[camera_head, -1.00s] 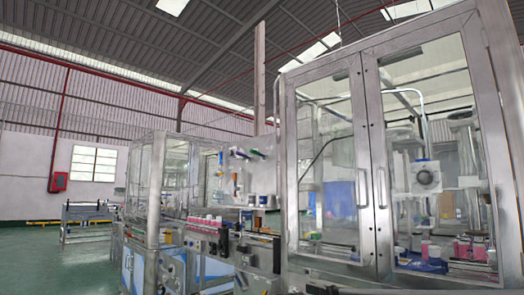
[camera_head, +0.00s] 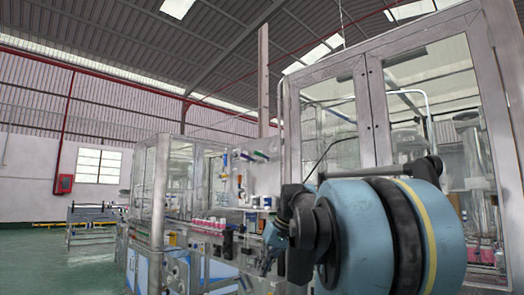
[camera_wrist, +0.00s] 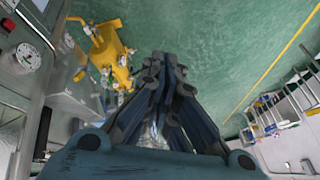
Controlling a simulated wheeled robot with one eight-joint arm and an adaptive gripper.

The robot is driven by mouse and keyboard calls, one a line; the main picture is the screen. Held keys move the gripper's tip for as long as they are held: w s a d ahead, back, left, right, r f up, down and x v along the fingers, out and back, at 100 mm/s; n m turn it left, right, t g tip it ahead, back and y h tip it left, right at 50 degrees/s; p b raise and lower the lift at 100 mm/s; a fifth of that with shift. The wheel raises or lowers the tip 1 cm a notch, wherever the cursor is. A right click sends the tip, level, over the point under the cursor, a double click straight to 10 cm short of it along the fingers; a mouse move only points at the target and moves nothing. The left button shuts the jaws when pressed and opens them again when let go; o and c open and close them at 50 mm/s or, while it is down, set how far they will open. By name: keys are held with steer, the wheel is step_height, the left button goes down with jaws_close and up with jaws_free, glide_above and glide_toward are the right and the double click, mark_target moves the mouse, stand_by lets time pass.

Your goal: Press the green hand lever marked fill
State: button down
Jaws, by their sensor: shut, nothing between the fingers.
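Small coloured handles (camera_head: 248,156) stick out from a pale panel beside the glazed cabinet in the head view. One looks green, but they are too small for me to read any fill marking or be sure which is the lever. My gripper (camera_head: 268,262) is low in front of the machine line, below and apart from these handles. In the wrist view my gripper (camera_wrist: 165,62) is shut and empty, with its fingers together over the green floor. No green lever can be made out in the wrist view.
The glazed cabinet (camera_head: 375,110) with metal frame stands at right, partly hidden by my arm. A conveyor with pink-and-white items (camera_head: 208,224) runs left of it. The wrist view shows a yellow device (camera_wrist: 110,52) and a gauge (camera_wrist: 27,56) at left. Open green floor (camera_head: 40,250) lies at left.

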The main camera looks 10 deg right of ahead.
steer(key=w+d+r+n+t+y, duration=0.1)
steer(key=w+r, duration=0.5)
steer(key=r, duration=0.4)
steer(key=w+d+r+t+y, duration=0.1)
steer(key=w+r+y, duration=0.1)
steer(key=w+r, duration=0.7)
steer(key=w+d+r+n+t+y, duration=0.15)
steer(key=w+r, duration=0.25)
steer(key=r, duration=0.8)
steer(key=w+d+r+t, duration=0.2)
steer(key=w+d+r, duration=0.2)
steer(key=r, duration=0.5)
steer(key=w+d+r+t+y, duration=0.1)
steer(key=w+d+r, duration=0.3)
steer(key=r, duration=0.6)
steer(key=w+t, duration=0.1)
steer(key=w, duration=0.1)
steer(key=shift+w+r, duration=0.3)
steer(key=shift+n+t, duration=0.25)
glide_above(263, 156)
steer(key=s, duration=0.2)
steer(key=shift+a+f, duration=0.2)
steer(key=shift+f, duration=0.4)
steer(key=shift+a+f, duration=0.15)
steer(key=shift+f, duration=0.45)
steer(key=shift+s+f, duration=0.1)
